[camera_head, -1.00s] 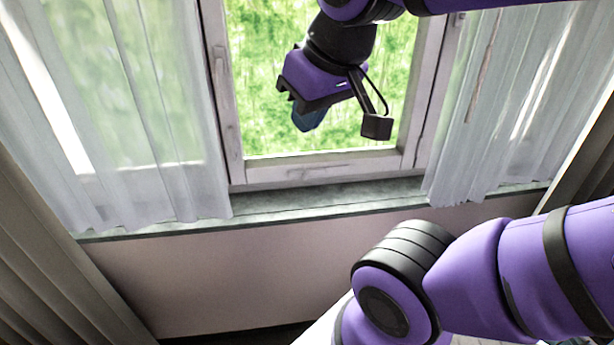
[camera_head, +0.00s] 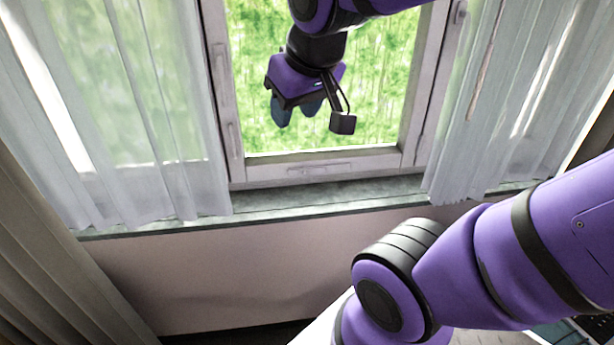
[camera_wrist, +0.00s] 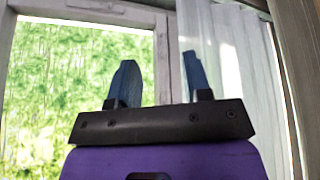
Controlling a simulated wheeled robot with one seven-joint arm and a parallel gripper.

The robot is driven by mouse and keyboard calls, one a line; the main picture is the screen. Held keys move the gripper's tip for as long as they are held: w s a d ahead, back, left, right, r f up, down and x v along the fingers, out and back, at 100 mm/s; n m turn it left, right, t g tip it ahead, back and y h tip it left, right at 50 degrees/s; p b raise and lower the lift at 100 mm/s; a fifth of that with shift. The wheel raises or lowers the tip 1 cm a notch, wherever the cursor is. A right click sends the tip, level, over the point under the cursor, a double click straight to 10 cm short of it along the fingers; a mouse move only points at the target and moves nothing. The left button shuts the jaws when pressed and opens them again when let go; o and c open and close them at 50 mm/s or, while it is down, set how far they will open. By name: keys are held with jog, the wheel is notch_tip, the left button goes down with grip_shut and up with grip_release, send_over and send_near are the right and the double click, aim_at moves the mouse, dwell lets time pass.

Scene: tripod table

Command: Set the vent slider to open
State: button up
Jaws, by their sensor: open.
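The vent slider cannot be told for sure. A small slot-like fitting (camera_head: 306,170) shows on the window's bottom rail, and a grey strip (camera_wrist: 95,6) shows at the top edge of the wrist view, above the pane. I cannot tell if either is the slider. My gripper (camera_head: 296,112) hangs in front of the window pane, above the bottom rail, with its blue fingers downward in the head view. In the wrist view my gripper (camera_wrist: 159,76) has its two fingers apart with nothing between them. It appears clear of the window frame.
Sheer curtains hang on the left (camera_head: 150,130) and right (camera_head: 490,110) of the window frame (camera_head: 232,140). A grey sill (camera_head: 330,196) runs below it. Darker drapes (camera_head: 45,250) stand at the left edge. The space before the pane is free.

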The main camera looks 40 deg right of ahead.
jog(key=w+d+f+m+h, duration=0.2)
jog(key=w+d+f, duration=0.5)
jog(key=w, duration=0.4)
jog(key=m+t+y, duration=0.3)
jog(key=m+t, duration=0.7)
jog(key=m, duration=0.2)
send_near(307, 174)
jog(key=a+f, duration=0.1)
jog(key=a, duration=0.1)
jog(key=w+a+f, duration=0.1)
jog(key=a, duration=0.1)
jog(key=shift+f, duration=0.3)
jog(key=m+h, duration=0.1)
jog(key=s+d+m+t+h, duration=0.1)
jog(key=m, duration=0.1)
jog(key=m+t+h, duration=0.1)
jog(key=m, duration=0.1)
jog(key=shift+s+d+f, duration=0.25)
jog(key=shift+s+d, duration=0.15)
jog(key=w, duration=0.3)
jog(key=w+d, duration=0.1)
jog(key=w, duration=0.3)
jog(key=w+d, duration=0.1)
jog(key=w, duration=0.2)
jog(key=shift+w, duration=0.3)
